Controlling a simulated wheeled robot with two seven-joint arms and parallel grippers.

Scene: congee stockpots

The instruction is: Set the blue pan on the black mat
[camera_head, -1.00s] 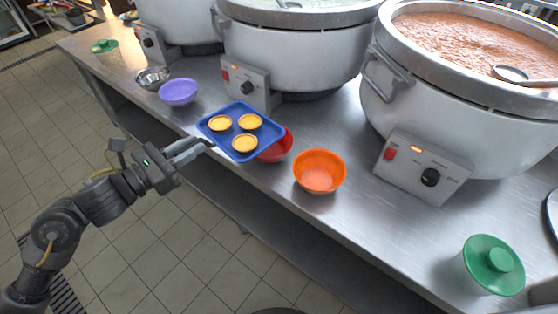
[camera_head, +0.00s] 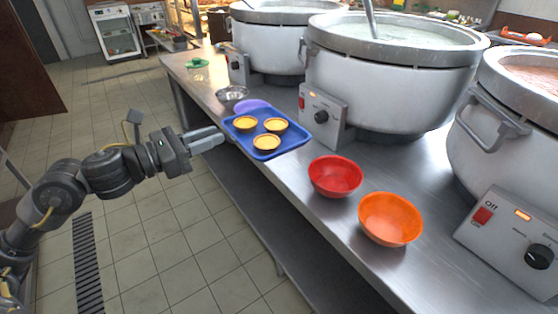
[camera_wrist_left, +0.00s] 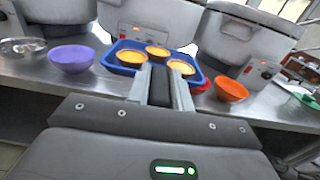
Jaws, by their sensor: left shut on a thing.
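The blue pan (camera_head: 290,139) is a square tray holding three yellow tarts. In the head view it is at the counter's front edge, hiding part of the purple bowl. It looks roughly level; its exact height over the counter is hard to tell. My left gripper (camera_head: 223,137) reaches in from the left and is shut on the pan's near left edge. In the left wrist view the pan (camera_wrist_left: 112,64) lies beyond the gripper's two fingers (camera_wrist_left: 161,80). I see no black mat in either view. My right gripper is not in view.
A red bowl (camera_head: 335,176) and an orange bowl (camera_head: 390,219) stand to the pan's right. The purple bowl (camera_head: 250,106) and a metal bowl (camera_head: 231,94) are behind it. Large stockpots (camera_head: 390,75) line the back of the steel counter (camera_head: 300,205).

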